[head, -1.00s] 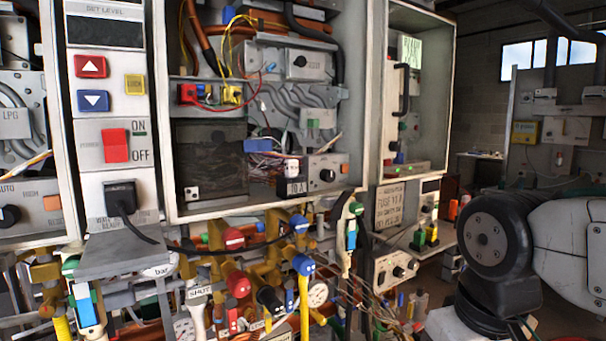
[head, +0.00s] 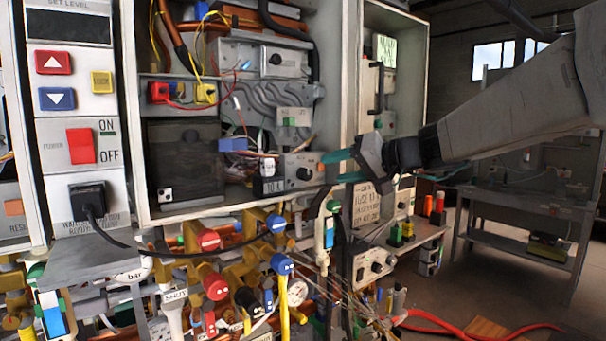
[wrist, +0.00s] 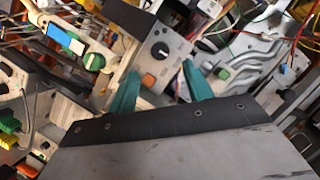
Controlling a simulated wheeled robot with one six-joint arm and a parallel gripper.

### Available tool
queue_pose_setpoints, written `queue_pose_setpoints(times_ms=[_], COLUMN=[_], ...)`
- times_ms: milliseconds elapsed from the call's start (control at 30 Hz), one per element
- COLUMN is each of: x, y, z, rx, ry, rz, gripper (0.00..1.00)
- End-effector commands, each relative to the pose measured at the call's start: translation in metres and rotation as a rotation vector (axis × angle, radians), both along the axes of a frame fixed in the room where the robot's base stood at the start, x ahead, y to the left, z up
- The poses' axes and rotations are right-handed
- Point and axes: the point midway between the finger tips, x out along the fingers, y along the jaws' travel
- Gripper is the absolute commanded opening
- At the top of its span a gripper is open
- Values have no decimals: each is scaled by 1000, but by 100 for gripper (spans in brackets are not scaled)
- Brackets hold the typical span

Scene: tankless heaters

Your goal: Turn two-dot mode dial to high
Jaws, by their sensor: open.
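A black mode dial (head: 304,174) sits on a small grey control box low inside the middle open heater cabinet. A white tag with two dots (head: 165,195) is in the same cabinet, lower left. In the wrist view the dial (wrist: 160,50) has a light pointer mark, with an orange button (wrist: 148,81) beside it; its labels are too small to read. My gripper (head: 330,167) is open and empty, its teal fingers pointing left toward the dial from the right. In the wrist view the fingertips (wrist: 159,72) straddle the orange button and stop short of the dial.
The cabinet wall (head: 345,100) stands just behind my fingers. Another dial (head: 275,59) is higher in the cabinet, and a lower box has one more (head: 377,267). Valves and pipes (head: 215,285) crowd below. A red hose (head: 440,322) lies on the floor at right.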

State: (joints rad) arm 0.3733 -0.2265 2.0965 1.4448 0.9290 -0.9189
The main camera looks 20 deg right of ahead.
Motion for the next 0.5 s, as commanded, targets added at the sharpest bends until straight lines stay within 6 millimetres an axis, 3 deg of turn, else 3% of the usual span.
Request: queue_pose_setpoints(times_ms=[500], x=[56], y=[39], z=[-18], rx=[4], ry=[-1], rz=[2], gripper=[51])
